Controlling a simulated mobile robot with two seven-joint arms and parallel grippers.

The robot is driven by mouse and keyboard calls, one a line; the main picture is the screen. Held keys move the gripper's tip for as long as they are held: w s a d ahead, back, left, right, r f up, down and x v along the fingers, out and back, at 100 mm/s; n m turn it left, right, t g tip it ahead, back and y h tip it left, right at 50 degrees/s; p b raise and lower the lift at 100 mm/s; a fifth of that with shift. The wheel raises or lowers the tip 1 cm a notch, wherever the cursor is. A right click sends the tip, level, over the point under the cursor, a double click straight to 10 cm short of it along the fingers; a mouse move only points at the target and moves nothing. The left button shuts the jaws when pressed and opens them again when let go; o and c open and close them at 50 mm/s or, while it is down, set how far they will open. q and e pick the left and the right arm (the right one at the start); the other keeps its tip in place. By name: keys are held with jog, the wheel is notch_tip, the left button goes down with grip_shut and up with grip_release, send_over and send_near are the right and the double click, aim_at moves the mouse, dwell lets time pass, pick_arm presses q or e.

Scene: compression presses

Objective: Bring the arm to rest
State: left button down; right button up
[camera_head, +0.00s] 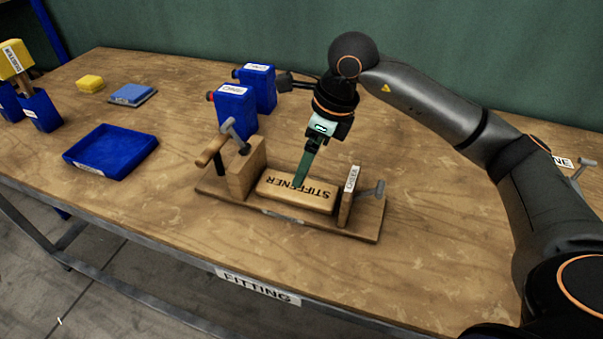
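My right arm (440,100) comes in from the right, and its gripper (300,182) points down over a wooden block labelled STIFFENER (290,199). The green fingers look like one narrow strip from this side, so their opening is hidden. The fingertips are at the top face of the block; I cannot tell whether they touch it. The block lies in a wooden press (365,222), between a left upright (243,168) with a handle and a right upright (347,198) with a small label. My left gripper is not in view.
An empty blue tray (111,151), a yellow sponge (90,84) and a blue pad (132,94) lie at left. The front table strip labelled FITTING (258,287) is clear.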

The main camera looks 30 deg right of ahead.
jog(key=v, duration=0.5)
jog(key=shift+r, duration=0.1)
